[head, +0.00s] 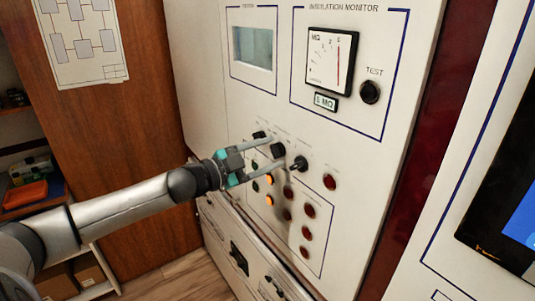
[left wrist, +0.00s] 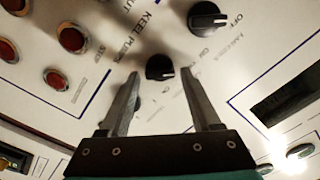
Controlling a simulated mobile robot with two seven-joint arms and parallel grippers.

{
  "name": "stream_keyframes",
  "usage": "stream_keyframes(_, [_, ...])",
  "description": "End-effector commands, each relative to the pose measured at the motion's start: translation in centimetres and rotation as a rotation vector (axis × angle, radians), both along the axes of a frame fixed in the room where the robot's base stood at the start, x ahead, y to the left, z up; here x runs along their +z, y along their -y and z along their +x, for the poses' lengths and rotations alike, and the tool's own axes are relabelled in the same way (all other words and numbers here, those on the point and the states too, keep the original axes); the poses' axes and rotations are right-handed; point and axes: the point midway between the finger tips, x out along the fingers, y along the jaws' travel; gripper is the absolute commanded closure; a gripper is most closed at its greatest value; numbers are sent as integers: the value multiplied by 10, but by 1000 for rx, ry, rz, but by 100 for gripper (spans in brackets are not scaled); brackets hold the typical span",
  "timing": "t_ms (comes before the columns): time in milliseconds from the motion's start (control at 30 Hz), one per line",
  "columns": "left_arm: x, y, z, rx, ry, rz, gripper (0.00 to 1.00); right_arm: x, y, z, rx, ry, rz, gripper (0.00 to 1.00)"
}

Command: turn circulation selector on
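A row of black rotary selector knobs sits on the white panel; the labels are too small or blurred to tell which one is the circulation selector. My left gripper (head: 277,150) is open, its fingers reaching to the middle knob (head: 279,150). In the left wrist view, one black knob (left wrist: 159,67) lies between and just beyond the fingertips of the left gripper (left wrist: 160,76), with a gap on each side. A larger-looking knob (left wrist: 207,16) is beside it, near an "OFF" mark. In the head view another knob (head: 299,163) is to the right. My right gripper is not in view.
Red lamps (head: 307,211) and lit amber lamps (head: 268,179) sit below the knobs. An insulation monitor gauge (head: 331,61) and a TEST button (head: 370,92) are above. A wooden wall (head: 130,150) and shelf with an orange box (head: 25,194) are left.

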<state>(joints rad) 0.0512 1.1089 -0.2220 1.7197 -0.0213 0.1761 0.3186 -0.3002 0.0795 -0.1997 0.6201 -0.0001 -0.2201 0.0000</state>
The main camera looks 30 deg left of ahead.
Motion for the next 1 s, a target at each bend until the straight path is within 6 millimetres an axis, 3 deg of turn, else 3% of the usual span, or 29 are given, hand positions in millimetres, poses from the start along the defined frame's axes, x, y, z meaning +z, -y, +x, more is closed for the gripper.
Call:
stream_keyframes(67, [0,0,0,0,0,0,46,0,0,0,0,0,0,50])
stream_keyframes(533, [0,0,0,-1,-1,0,99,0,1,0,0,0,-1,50])
stream_keyframes(1000, [-1,0,0,-1,23,58,100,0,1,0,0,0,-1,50])
